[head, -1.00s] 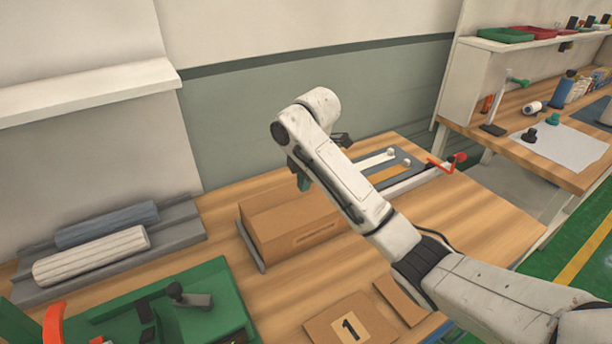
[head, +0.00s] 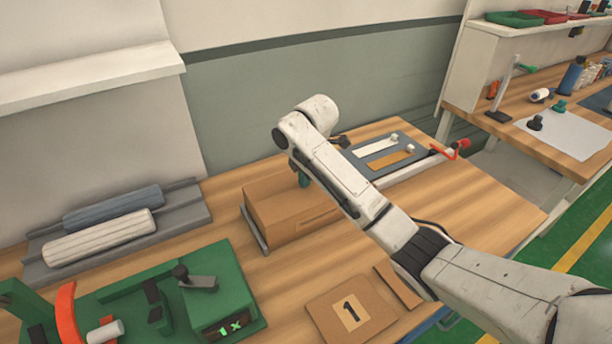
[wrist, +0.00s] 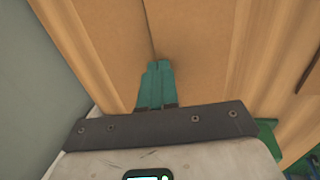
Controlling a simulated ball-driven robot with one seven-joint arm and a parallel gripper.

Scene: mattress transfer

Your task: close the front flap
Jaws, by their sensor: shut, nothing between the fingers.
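The cardboard box (head: 275,215) sits on the wooden table, with a slot in its side facing me. In the wrist view, two cardboard panels lie side by side, a left panel (wrist: 95,45) and a right panel (wrist: 195,55), with a thin seam between them. I cannot tell for sure which is the front flap; both look roughly flat. My gripper (wrist: 156,66) is shut and empty, its teal fingers over the seam. In the head view my gripper (head: 303,180) is at the top of the box, partly hidden by my arm. Contact cannot be told.
Grey trays with rolls (head: 100,238) stand at the left. A green device (head: 215,290) is at the front left. A cardboard piece marked 1 (head: 325,312) lies in front. A grey plate with strips (head: 365,150) lies behind the box. Bare table (head: 470,195) is at right.

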